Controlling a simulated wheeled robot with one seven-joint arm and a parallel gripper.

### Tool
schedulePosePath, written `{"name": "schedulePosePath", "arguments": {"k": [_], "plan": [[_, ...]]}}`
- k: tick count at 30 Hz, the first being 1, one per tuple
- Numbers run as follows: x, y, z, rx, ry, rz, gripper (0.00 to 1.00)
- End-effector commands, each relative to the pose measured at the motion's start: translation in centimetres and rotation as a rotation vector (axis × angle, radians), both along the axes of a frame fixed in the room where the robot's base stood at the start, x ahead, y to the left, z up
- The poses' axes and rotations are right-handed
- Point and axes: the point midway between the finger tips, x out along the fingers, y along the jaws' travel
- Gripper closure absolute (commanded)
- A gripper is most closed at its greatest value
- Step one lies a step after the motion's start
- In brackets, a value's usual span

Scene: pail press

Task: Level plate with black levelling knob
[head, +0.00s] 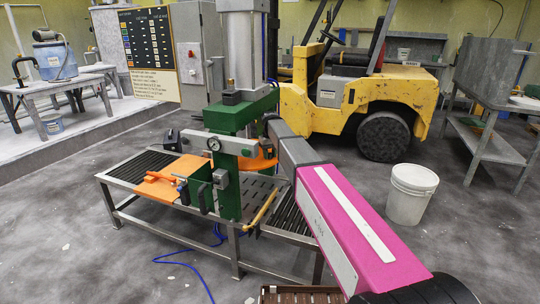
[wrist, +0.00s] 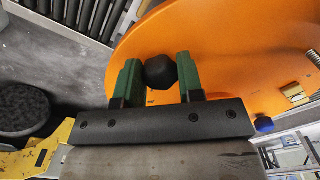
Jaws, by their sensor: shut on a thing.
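The black levelling knob (wrist: 161,72) sits at the orange plate (wrist: 220,45) in the wrist view. My gripper (wrist: 158,62) has its two green fingers on either side of the knob, shut on it. A blue knob (wrist: 264,124) is at the plate's edge on the right. In the head view, the orange plate (head: 258,162) is partly hidden behind the green press frame (head: 230,175), and my arm reaches to it from the right. My fingertips and the black knob cannot be made out there. I cannot tell whether the plate is level.
The press stands on a metal roller table (head: 135,172). A white pail (head: 411,195) stands on the floor at right, and a yellow forklift (head: 350,90) is behind. A brown crate (head: 300,296) is at the bottom.

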Motion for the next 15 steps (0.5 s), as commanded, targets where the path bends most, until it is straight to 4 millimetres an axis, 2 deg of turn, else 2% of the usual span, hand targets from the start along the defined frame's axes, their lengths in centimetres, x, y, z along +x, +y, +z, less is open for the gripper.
{"name": "schedulePosePath", "arguments": {"k": [14,15], "plan": [[0.0,0.01,0.04,0.0,0.001,-0.014,0.89],[0.0,0.01,0.04,0.0,0.001,-0.014,0.55]]}}
